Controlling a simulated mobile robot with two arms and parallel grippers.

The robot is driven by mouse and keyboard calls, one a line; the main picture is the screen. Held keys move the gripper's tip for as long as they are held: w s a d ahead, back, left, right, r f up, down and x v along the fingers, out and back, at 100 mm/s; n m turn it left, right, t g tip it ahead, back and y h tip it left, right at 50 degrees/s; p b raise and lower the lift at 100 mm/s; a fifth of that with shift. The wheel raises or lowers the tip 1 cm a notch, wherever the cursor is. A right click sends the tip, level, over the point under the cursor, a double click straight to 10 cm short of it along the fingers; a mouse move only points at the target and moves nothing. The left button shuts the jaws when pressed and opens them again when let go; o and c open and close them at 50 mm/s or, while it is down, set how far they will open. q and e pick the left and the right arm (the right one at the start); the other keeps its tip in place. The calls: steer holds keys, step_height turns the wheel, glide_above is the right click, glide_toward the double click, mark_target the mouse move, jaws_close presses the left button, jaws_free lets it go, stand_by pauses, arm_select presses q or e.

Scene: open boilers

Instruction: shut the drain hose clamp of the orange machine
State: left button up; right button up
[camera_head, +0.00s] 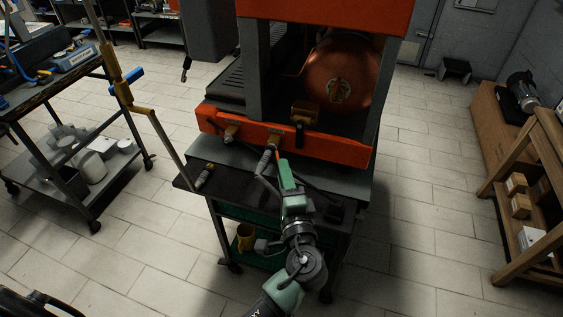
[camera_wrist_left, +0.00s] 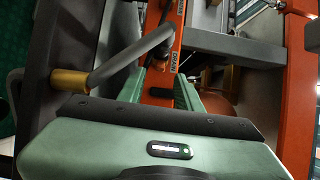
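The orange machine (camera_head: 335,147) stands on a dark cart, with a copper boiler (camera_head: 343,75) inside its open frame. On its low front panel, a brass fitting (camera_head: 273,140) has a grey hose (camera_head: 264,160) hanging from it. My left gripper (camera_head: 281,163) is just in front of this panel, beside the hose. In the left wrist view its two green fingers (camera_wrist_left: 160,92) are apart, with an orange strip visible between them. There the grey hose (camera_wrist_left: 130,62) crosses near the left finger, by a brass end (camera_wrist_left: 70,82). I cannot make out the clamp's state. My right gripper is out of view.
A second brass fitting (camera_head: 231,133) sits left on the panel. A small tool-like object (camera_head: 204,176) lies on the cart's dark shelf (camera_head: 228,192). A yellow cup (camera_head: 245,237) stands below. A workbench (camera_head: 55,100) is left, a wooden shelf (camera_head: 540,165) right; tiled floor lies between.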

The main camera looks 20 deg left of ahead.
mark_target(277, 157)
arm_select(q)
steer(key=shift+p+x, duration=0.35)
steer(key=shift+x, duration=1.3)
jaws_close()
steer(key=m+h, duration=0.1)
steer(key=m+t+h, duration=0.1)
steer(key=h, duration=0.1)
steer(key=a+m+h+p, duration=0.1)
steer(key=shift+s+a, duration=0.1)
steer(key=shift+s, duration=0.2)
jaws_free()
